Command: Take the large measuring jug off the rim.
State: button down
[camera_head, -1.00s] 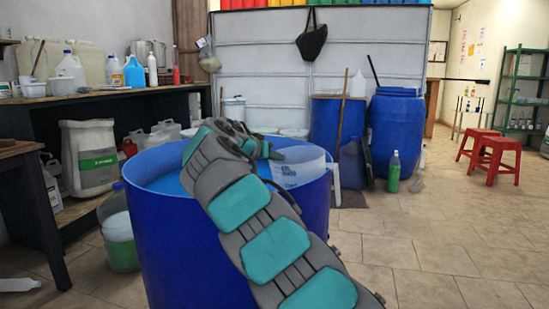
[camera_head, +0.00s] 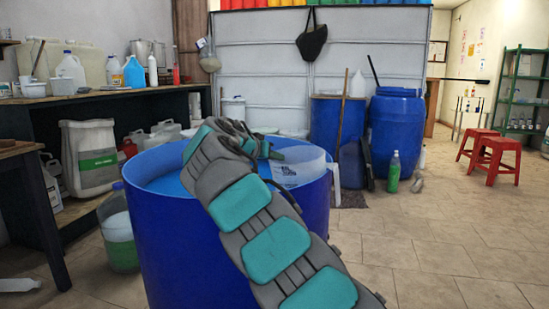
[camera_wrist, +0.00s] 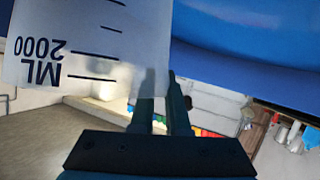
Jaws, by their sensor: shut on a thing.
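The large measuring jug (camera_head: 303,171) is translucent with dark markings and a white handle at its right. It is at the right rim of the open blue drum (camera_head: 190,245), which holds blue liquid (camera_head: 166,185). My gripper (camera_wrist: 163,85) is shut on the jug; its fingers are close together at the jug's edge in the wrist view. There the jug wall (camera_wrist: 88,45) shows "2000 ML", and the blue drum (camera_wrist: 240,72) is at upper right. My arm hides part of the rim in the head view. I cannot tell whether the jug still touches the rim.
More blue drums (camera_head: 397,135) stand behind, with a wooden pole and a green bottle (camera_head: 394,172) beside them. A workbench (camera_head: 100,97) with containers is at left. Red stools (camera_head: 494,156) stand at right. The tiled floor (camera_head: 440,250) at front right is clear.

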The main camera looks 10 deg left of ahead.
jog(key=shift+a+r+m+g+y+p, duration=0.2)
jog(key=shift+r+m+g+y+p, duration=0.25)
jog(key=shift+r+p, duration=0.65)
notch_tip(320, 180, up, 13)
jog(key=p, duration=0.9)
jog(key=shift+p, duration=0.35)
jog(key=shift+r, duration=0.1)
